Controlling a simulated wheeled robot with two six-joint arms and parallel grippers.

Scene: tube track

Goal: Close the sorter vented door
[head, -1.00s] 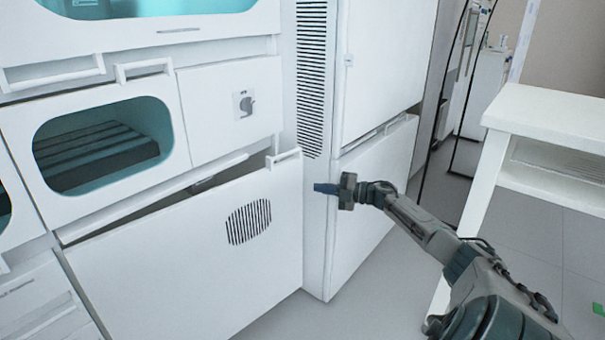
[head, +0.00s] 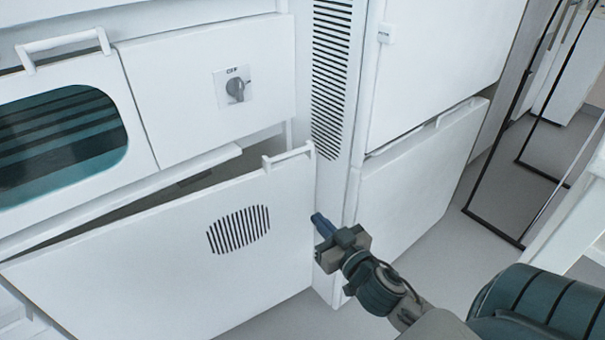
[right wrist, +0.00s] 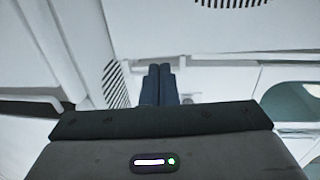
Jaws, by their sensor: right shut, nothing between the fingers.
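The sorter vented door (head: 150,265) is a white panel with a round slatted vent (head: 238,229) and a bar handle (head: 288,156) at its upper right. It stands partly open, with a dark gap along its top edge. Its vent also shows at the top of the right wrist view (right wrist: 230,2). My right gripper (head: 318,219) is shut and empty, close to the door's right edge below the handle. I cannot tell whether it touches the door. In the right wrist view its two blue fingers (right wrist: 158,85) are together. My left gripper is not in view.
Above the door are a panel with a rotary knob (head: 236,88) and a teal-windowed door (head: 62,145). A tall slatted column (head: 330,75) and white cabinet doors (head: 415,190) stand to the right. Floor (head: 500,205) is clear near a dark-framed stand at the right.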

